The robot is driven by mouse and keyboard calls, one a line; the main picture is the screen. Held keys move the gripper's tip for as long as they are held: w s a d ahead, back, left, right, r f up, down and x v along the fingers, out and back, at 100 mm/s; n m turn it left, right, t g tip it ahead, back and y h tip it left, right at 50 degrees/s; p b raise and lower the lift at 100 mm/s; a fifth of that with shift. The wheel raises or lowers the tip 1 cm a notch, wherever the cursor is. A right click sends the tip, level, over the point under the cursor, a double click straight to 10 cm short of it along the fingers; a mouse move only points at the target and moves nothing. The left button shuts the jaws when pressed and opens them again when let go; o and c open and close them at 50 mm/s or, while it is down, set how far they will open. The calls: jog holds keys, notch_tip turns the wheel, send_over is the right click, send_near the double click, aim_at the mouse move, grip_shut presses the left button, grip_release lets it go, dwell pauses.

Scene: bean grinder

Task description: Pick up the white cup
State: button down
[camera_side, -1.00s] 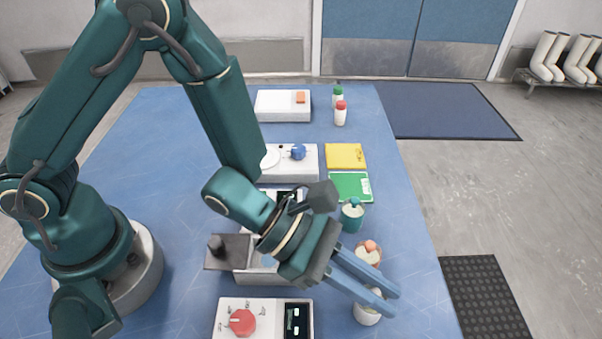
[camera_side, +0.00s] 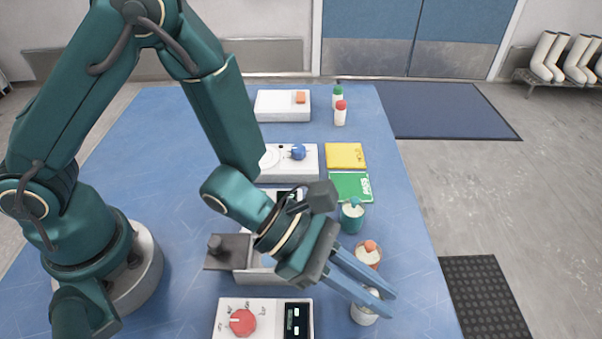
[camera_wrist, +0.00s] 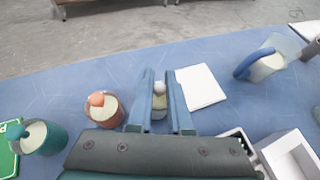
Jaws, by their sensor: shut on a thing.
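The white cup (camera_side: 364,316) is at the lower right of the blue table in the side view, partly hidden by my fingers. My gripper (camera_side: 391,307) reaches down to the right with its two long blue fingers on either side of the cup. In the wrist view, my gripper (camera_wrist: 159,75) has the white cup (camera_wrist: 159,112) between its fingers, with a pale rounded piece at the cup's top. The gripper is shut on the cup. I cannot tell whether the cup's base touches the table.
A cup with an orange top (camera_side: 368,254) stands close behind my fingers, and a teal cup (camera_side: 352,217) stands farther back. A white device with a red knob (camera_side: 242,322) is at the front. The wrist view shows a flat white pad (camera_wrist: 201,87) and a blue-handled jug (camera_wrist: 266,66).

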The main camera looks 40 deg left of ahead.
notch_tip(320, 180, up, 4)
jog(key=shift+w+a+r, duration=0.15)
jog(key=w+a+r, duration=0.4)
jog(key=a+r, duration=0.2)
jog(key=a, duration=0.4)
jog(key=shift+a+r, duration=0.25)
jog(key=shift+a, duration=0.05)
jog(key=shift+c, duration=1.6)
grip_release()
